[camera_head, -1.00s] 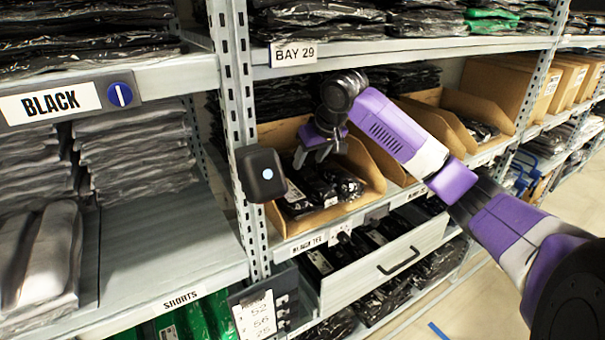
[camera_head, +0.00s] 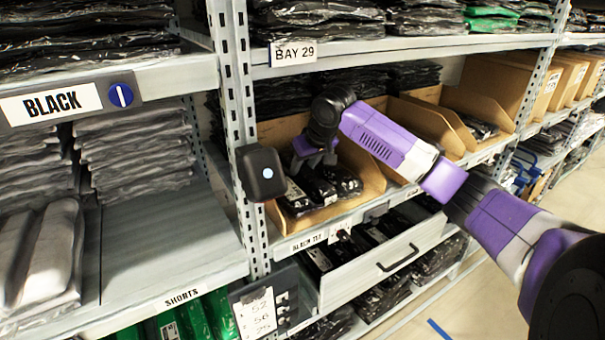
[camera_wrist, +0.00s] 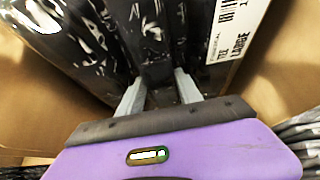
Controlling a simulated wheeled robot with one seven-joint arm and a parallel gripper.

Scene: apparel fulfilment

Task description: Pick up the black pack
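Black packs (camera_head: 318,188) in glossy clear film lie in an open cardboard bin (camera_head: 372,172) on the middle shelf. My gripper (camera_head: 313,172) is down inside this bin, over the packs. In the wrist view the fingers of my gripper (camera_wrist: 160,92) stand apart, with black pack film (camera_wrist: 150,50) between and beyond their tips. A black pack with a white label reading "TEE LARGE" (camera_wrist: 238,35) lies at the upper right there. Whether the fingertips touch the film, I cannot tell.
The cardboard bin walls (camera_wrist: 285,75) rise close on both sides of my gripper. A metal upright (camera_head: 236,110) with a dark box (camera_head: 261,172) stands left of the bin. A drawer (camera_head: 385,258) of black packs is pulled out below. More cardboard bins (camera_head: 440,122) stand to the right.

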